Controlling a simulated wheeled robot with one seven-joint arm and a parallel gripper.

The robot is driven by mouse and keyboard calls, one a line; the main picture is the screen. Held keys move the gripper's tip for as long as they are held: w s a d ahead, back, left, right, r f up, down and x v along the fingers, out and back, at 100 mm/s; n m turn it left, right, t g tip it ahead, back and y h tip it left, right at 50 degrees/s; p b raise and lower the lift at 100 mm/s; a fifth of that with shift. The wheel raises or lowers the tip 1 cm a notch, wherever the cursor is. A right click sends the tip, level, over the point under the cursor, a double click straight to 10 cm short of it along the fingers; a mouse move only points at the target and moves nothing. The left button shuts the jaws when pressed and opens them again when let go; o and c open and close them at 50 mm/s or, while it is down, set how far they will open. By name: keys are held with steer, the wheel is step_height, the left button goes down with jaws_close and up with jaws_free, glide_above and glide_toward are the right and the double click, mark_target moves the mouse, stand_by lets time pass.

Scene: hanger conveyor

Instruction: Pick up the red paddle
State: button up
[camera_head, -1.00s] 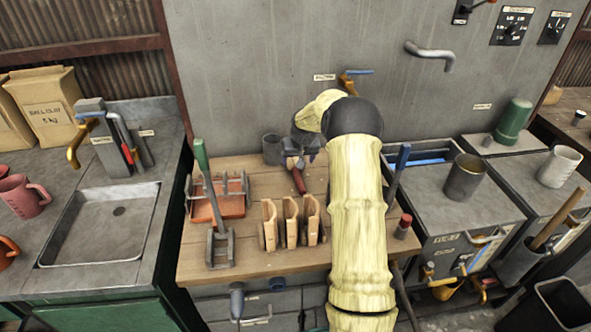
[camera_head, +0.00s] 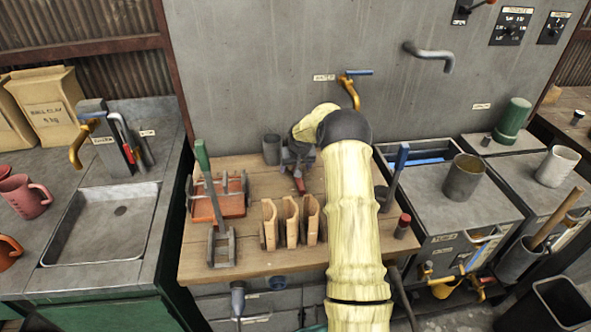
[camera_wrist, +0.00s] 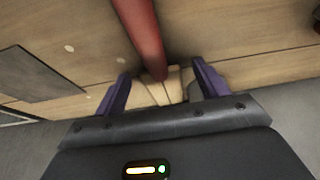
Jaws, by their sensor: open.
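The red paddle (camera_head: 299,185) shows in the head view as a short red piece on the wooden table, just below my gripper, with its upper part hidden behind the gripper. In the wrist view its red shaft (camera_wrist: 145,35) runs from the top edge down to between my gripper's fingers, where a pale, light-coloured end (camera_wrist: 160,92) shows. My gripper (camera_wrist: 160,85) is open, with one purple finger on each side of the paddle's end. I cannot tell whether either finger touches it.
Several wooden pieces (camera_head: 290,222) stand upright in front of the paddle. A grey cup (camera_head: 271,149) stands left of my gripper. An orange tray with a rack (camera_head: 218,208) is at the table's left. A small red-topped item (camera_head: 403,222) stands at the right.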

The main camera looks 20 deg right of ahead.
steer(key=c, duration=1.2)
steer(key=shift+r, duration=0.1)
steer(key=shift+r, duration=0.2)
step_height(320, 180, up, 11)
steer(key=s+a+b, duration=0.1)
steer(key=a+b, duration=0.3)
steer(key=a, duration=1.4)
steer(key=shift+s+r, duration=0.2)
